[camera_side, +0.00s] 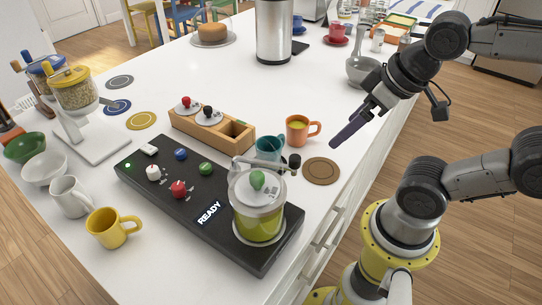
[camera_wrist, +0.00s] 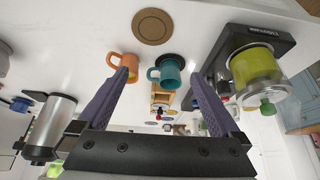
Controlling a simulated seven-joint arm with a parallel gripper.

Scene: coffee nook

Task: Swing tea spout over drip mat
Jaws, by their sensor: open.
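The tea maker is a clear jar of green tea (camera_side: 258,222) with a pale lid and green knob, on a black base. It also shows in the wrist view (camera_wrist: 257,68). A grey spout arm (camera_side: 268,164) with a black end piece reaches right from the jar's top, in front of the teal mug (camera_side: 268,147). A brown round mat (camera_side: 321,171) lies bare to the right of the spout's end. My gripper (camera_side: 336,143) is open and empty, above the counter, apart from the spout.
An orange mug (camera_side: 297,131) stands behind the brown mat, near my gripper. A wooden holder (camera_side: 212,130) with red- and black-knobbed pieces stands further left. A black panel (camera_side: 165,183) carries coloured knobs and a READY display. The counter's right edge is close by; the counter's middle is clear.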

